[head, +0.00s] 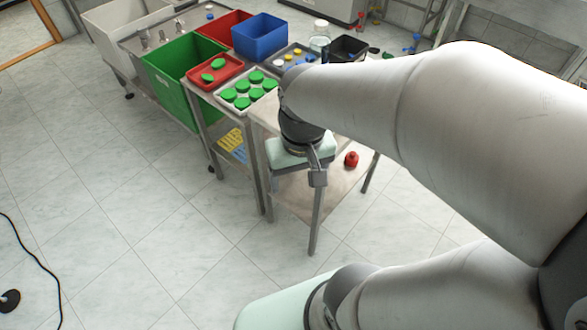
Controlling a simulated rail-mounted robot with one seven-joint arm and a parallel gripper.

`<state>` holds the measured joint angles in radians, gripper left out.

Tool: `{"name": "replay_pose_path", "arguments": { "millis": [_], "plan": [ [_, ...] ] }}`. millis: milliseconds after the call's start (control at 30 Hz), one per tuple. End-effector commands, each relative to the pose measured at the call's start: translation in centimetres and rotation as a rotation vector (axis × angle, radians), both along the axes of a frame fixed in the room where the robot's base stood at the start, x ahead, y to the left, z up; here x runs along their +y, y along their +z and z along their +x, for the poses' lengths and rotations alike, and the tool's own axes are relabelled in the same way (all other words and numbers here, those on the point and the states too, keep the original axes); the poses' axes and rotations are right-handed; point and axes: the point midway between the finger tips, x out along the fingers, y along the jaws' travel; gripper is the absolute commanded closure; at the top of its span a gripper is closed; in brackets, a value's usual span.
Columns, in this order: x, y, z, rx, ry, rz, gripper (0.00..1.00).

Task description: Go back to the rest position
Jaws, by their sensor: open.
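My gripper (317,179) hangs at the end of my arm in the middle of the head view, in front of the near end of a small table (262,122). It points down and shows nothing between its jaws. The gap between its fingertips is hard to make out from this angle. My arm comes in from the right and hides part of the table top.
A red object (351,159) lies on the lower shelf. Floor at left is mostly clear.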

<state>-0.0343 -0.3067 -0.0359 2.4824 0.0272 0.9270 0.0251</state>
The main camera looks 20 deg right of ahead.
Motion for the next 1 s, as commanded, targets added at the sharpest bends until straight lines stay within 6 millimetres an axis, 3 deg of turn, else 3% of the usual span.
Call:
{"name": "replay_pose_path", "arguments": {
  "millis": [100,200,1000],
  "plan": [
    [0.7,-0.7,-2.5,0.009,0.065,-0.019,0.26],
    [0.7,-0.9,-3.0,0.011,0.08,-0.024,0.26],
    [0.7,-0.6,-2.9,0.011,0.075,-0.022,0.26]
  ]
}}
